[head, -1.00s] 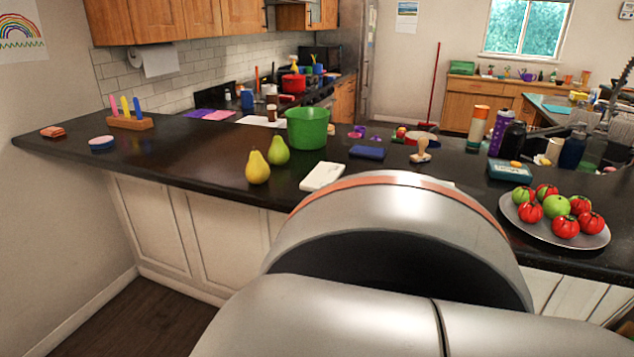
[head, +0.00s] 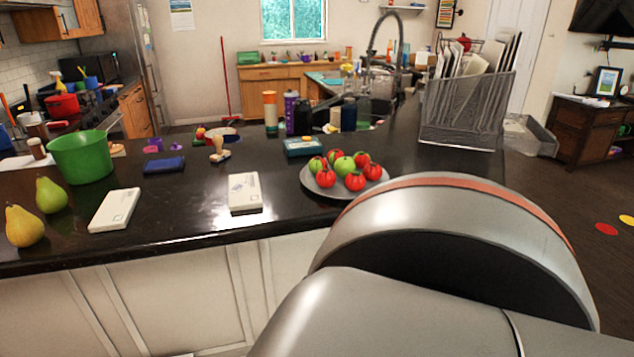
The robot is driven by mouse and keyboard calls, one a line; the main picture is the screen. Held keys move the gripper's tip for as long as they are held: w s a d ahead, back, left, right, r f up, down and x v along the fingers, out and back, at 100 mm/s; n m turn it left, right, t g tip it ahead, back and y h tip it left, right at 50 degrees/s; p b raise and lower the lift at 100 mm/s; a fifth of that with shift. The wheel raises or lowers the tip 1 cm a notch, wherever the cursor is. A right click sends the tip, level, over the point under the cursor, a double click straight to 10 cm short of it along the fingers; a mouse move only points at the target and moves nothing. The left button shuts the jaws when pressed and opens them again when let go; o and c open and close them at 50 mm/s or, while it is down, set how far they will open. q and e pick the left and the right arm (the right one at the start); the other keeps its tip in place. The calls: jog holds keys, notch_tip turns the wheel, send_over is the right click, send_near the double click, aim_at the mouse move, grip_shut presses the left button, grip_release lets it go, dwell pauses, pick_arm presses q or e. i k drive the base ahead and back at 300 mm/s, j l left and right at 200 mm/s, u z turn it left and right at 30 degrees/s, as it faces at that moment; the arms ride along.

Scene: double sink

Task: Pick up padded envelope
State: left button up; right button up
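Two white, flat, envelope-like items lie on the black counter. One (head: 244,192) is near the middle of the head view, with printed marks on its top, close to the counter's front edge. The other (head: 114,210) lies further left, next to the pears, with a small mark near one corner. I cannot tell for certain which is the padded envelope. Neither gripper is in view. A large grey link of my own arm fills the lower right and hides part of the counter front.
A plate (head: 318,188) of tomatoes and green fruit stands right of the middle white item. A teal box (head: 304,147) and a stamp-like object (head: 219,150) are behind. Pears (head: 24,226) and a green pot (head: 82,157) stand left. A wire rack (head: 462,115) is at right.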

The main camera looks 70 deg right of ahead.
aim_at(244, 192)
jog(key=z, duration=1.6)
